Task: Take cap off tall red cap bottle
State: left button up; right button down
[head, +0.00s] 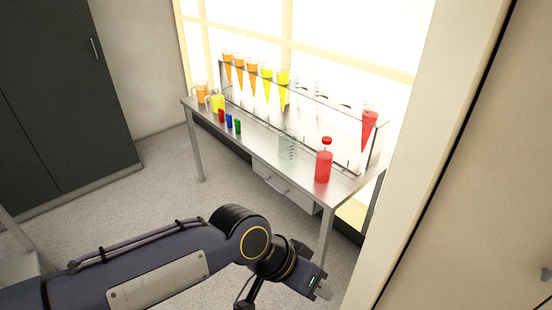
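The tall red bottle (323,167) stands upright on the metal table (264,143) near its front right end. Its red cap (326,141) sits at the top of the bottle. My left gripper (322,291) is low in front of the table, nearer the camera than the bottle and well apart from it. Its fingers are small and partly turned away, so I cannot tell whether they are open or shut. My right gripper is not in view.
A rack (312,98) at the back holds several orange, yellow and red cones. A clear beaker (288,145) stands left of the bottle. Small red (221,115), blue (229,121) and green (238,127) items stand further left. A wall edge (400,150) is close on the right.

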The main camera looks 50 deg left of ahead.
aim_at(325, 154)
jog(key=u, duration=1.3)
jog(key=k+z, duration=0.3)
jog(key=k+l+z, duration=0.15)
jog(key=k+z, duration=0.15)
jog(key=i+j+z, duration=0.35)
jog(key=i+j, duration=0.15)
jog(key=j, duration=0.2)
jog(key=i+j+z, duration=0.15)
jog(key=j, duration=0.2)
jog(key=i+j+z, duration=0.2)
jog(key=j, duration=0.2)
jog(key=i+j, duration=0.2)
jog(key=j, duration=0.15)
jog(key=i+j, duration=0.15)
jog(key=j, duration=0.25)
jog(key=i+j, duration=0.2)
jog(key=j, duration=0.15)
jog(key=i+j, duration=0.15)
jog(key=j, duration=0.25)
jog(key=i+j, duration=0.2)
jog(key=j, duration=0.15)
